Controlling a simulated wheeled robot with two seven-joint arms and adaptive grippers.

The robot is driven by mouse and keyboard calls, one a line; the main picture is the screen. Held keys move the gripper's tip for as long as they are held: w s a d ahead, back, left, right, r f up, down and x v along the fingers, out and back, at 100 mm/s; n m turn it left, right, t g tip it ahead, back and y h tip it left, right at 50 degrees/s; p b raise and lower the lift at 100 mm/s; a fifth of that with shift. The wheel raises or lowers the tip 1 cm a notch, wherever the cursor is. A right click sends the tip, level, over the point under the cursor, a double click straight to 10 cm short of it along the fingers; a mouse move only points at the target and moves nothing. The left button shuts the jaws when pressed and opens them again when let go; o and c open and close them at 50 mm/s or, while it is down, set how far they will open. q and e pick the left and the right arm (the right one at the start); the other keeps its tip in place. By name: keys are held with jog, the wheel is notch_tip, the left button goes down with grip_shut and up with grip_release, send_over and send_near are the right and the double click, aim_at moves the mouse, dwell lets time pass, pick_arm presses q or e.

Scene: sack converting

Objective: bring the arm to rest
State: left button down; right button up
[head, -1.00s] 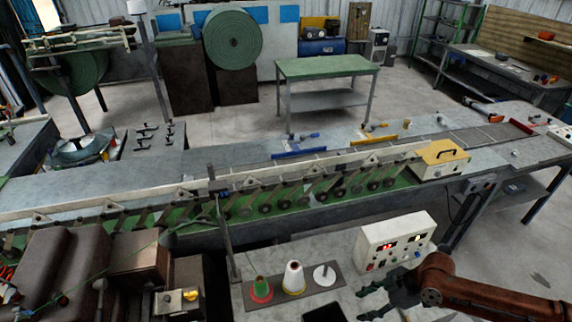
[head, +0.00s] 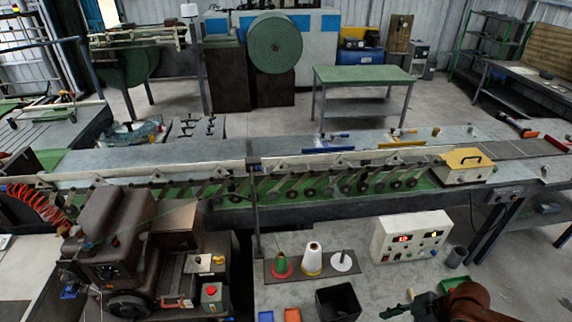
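My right arm, rust-brown, enters at the bottom right of the head view. Its dark gripper (head: 402,308) is at the bottom edge, over the front part of the grey bench, below the control box. The gripper is partly cut off by the picture edge, and its finger opening is not clear. I see nothing held in it. My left arm and gripper are out of view.
The grey bench holds a white control box (head: 408,237), thread cones (head: 312,258), a black bin (head: 338,302), a grey cup (head: 456,257) and a green tray (head: 453,284). A brown sewing machine (head: 112,240) stands left. The conveyor (head: 220,172) runs behind.

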notch_tip(320, 180, down, 11)
jog(key=s+a+m+t+h, duration=0.2)
jog(key=m+t+h, duration=0.1)
jog(key=m, duration=0.3)
jog(key=s+d+f+m+g+h, duration=0.2)
jog(key=s+d+f+m+h, duration=0.3)
jog(key=s+m, duration=0.4)
notch_tip(320, 180, down, 34)
jog(key=s+n+y+b, duration=0.1)
jog(key=s+b, duration=0.1)
jog(key=b, duration=0.4)
jog(key=s+f+n+g+b, duration=0.1)
jog(key=s+f+b, duration=0.4)
jog(key=s+f, duration=1.5)
notch_tip(320, 180, down, 4)
jog(key=shift+a+r+g+y+b, duration=0.1)
jog(key=shift+a+g+y+b, duration=0.25)
jog(key=shift+g, duration=0.25)
